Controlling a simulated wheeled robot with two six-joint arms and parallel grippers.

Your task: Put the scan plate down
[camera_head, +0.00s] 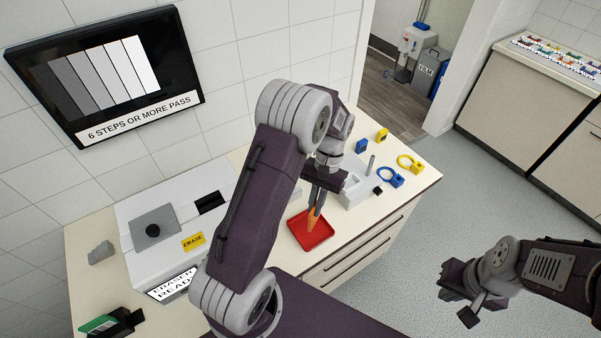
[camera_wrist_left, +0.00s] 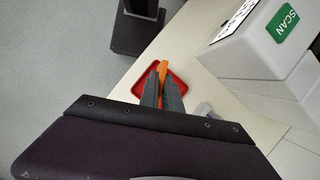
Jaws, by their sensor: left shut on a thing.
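The scan plate appears as a thin orange piece (camera_head: 312,219), seen nearly edge-on between the fingers of my left gripper (camera_head: 317,198). My left gripper is shut on it above a red tray (camera_head: 325,236). In the left wrist view the orange plate (camera_wrist_left: 162,70) sticks out past the fingertips (camera_wrist_left: 163,92), over the red tray (camera_wrist_left: 180,86). I cannot tell whether the plate touches the tray floor. My right gripper (camera_head: 462,296) is off to the right over the floor, away from the counter; its finger opening is unclear.
A white box labelled SCAN (camera_wrist_left: 262,40) shows in the left wrist view.

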